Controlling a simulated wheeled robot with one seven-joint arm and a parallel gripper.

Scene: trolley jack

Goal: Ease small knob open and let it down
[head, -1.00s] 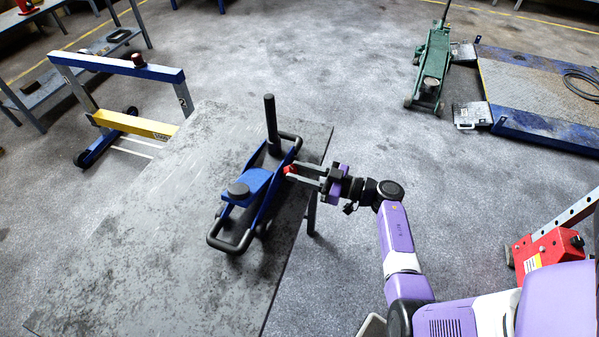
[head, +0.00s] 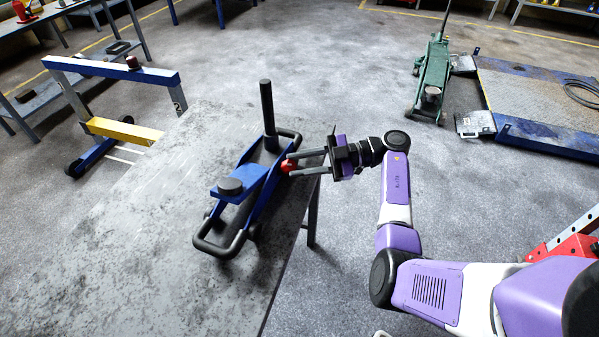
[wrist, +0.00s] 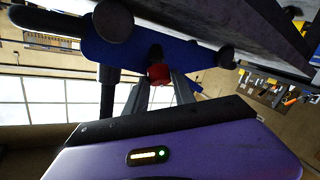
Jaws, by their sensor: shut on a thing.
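The blue trolley jack (head: 258,184) sits on the grey table, with black tube frames at its ends and an upright black handle post (head: 268,112). A round dark saddle (head: 230,186) sits on its blue lift arm. The small red knob (head: 287,166) is on the jack's right side. My gripper (head: 291,164) reaches in from the right and is shut on the knob. In the wrist view the red knob (wrist: 158,72) shows between the two fingertips, against the blue jack body (wrist: 150,50). The knob's stem is partly hidden.
The grey table (head: 130,230) has free room left of the jack, and its right edge runs under my gripper. A blue and yellow frame (head: 120,110) stands at left. A green jack (head: 432,80) and a blue platform (head: 540,95) stand at far right.

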